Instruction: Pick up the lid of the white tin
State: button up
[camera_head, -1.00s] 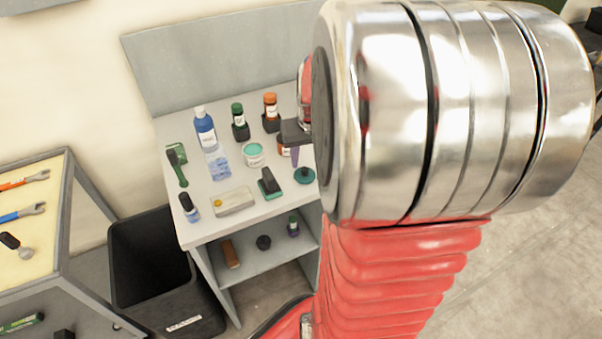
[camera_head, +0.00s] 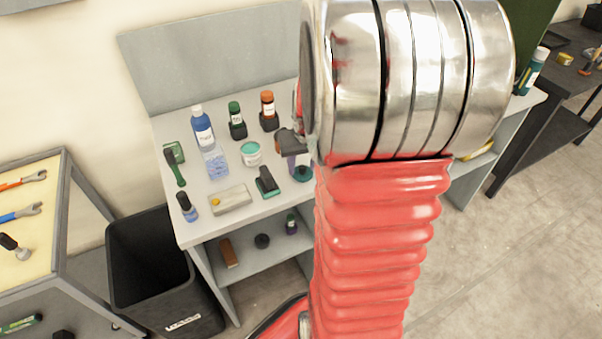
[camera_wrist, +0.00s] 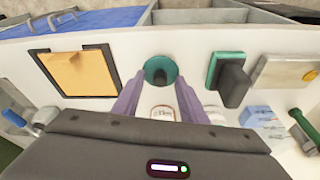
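A round teal lid with a dark knob (camera_head: 303,173) lies flat on the grey table, at the front right of the table's visible top. In the wrist view the lid (camera_wrist: 160,70) lies ahead, between and just beyond the two fingertips. My gripper (camera_wrist: 158,82) is open and empty, its purple-grey fingers spread apart. In the head view my gripper (camera_head: 291,160) hangs above the table near the lid, partly hidden by my arm. The white tin (camera_head: 251,154) with a teal top stands left of the lid. In the wrist view the tin (camera_wrist: 212,114) is partly covered by a finger.
A black-handled teal block (camera_head: 267,182) and a tan box (camera_head: 230,200) are left of the lid. Bottles (camera_head: 203,128) stand behind. A black bin (camera_head: 150,270) is left of the table.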

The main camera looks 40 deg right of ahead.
aim_at(302, 168)
jog(key=shift+c, duration=0.3)
grip_shut()
dwell(0.3)
notch_tip(302, 168, up, 10)
dwell(0.6)
dwell(0.5)
